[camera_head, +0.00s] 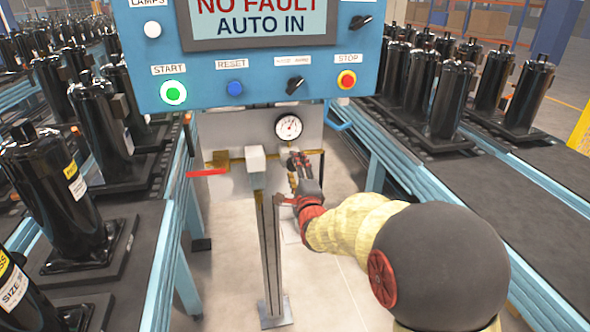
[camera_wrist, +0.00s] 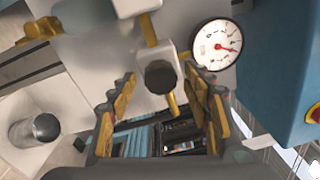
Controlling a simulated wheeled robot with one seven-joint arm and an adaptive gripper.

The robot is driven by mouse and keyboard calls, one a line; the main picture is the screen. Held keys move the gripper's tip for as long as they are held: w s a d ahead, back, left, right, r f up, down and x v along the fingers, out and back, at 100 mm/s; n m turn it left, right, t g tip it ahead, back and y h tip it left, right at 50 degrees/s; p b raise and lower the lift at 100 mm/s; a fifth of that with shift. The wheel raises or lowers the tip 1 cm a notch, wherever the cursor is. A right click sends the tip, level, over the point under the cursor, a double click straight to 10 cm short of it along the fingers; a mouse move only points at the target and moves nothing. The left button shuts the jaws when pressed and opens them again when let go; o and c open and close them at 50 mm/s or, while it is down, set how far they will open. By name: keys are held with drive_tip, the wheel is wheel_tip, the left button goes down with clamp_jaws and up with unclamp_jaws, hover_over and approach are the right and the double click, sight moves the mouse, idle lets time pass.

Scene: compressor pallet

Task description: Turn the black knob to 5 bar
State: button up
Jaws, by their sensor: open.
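The black knob (camera_wrist: 160,77) sits on the front of a pale regulator block on brass pipe in the wrist view. My gripper (camera_wrist: 159,72) is open, with one finger to the left of the knob and one to the right, apart from it. In the head view my gripper (camera_head: 306,172) is in front of the regulator and hides most of it. The round white pressure gauge (camera_head: 289,127) is just above. It also shows in the wrist view (camera_wrist: 217,45), with a red needle; the exact reading is too small to tell.
A blue control panel (camera_head: 255,72) with buttons and a screen overhangs the gauge. A red lever (camera_head: 207,172) sticks out on the left of the pipe. A grey post (camera_head: 272,255) stands in front. Conveyors with black compressors (camera_head: 450,95) flank both sides.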

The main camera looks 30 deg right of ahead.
drive_tip(key=shift+s, duration=0.1)
drive_tip(key=v, duration=1.1)
drive_tip(key=shift+s, duration=0.4)
drive_tip(key=shift+a, duration=0.15)
